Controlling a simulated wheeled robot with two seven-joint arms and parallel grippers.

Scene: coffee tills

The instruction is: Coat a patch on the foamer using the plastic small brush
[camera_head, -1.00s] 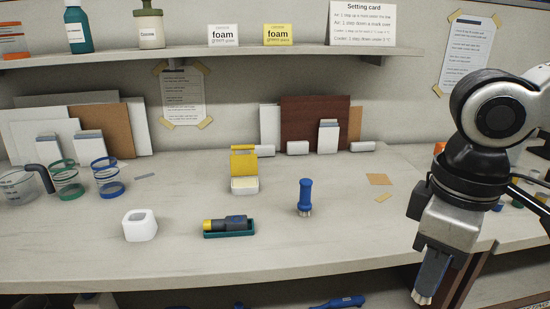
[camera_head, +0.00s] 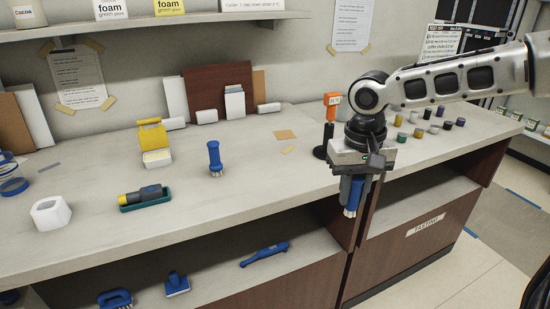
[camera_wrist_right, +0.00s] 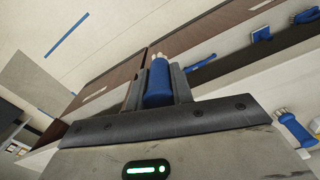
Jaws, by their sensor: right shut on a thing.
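My right gripper (camera_head: 352,188) is shut on a small blue brush (camera_wrist_right: 157,82) and holds it in front of the counter's front edge, pale bristles down in the head view. Another blue brush (camera_head: 215,159) stands upright on the counter (camera_head: 245,190), bristles down. A yellow and dark grey device (camera_head: 140,195) lies in a teal tray (camera_head: 158,204). A white container with an open yellow lid (camera_head: 153,143) stands behind it. I cannot tell which thing is the foamer. My left gripper is not in view.
More blue brushes lie on the shelf below, among them a long one (camera_head: 264,254). A black stand with an orange top (camera_head: 331,100) is just behind my right gripper. Several small coloured pots (camera_head: 418,132) are at the right. A white cube-like container (camera_head: 50,214) is at the left.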

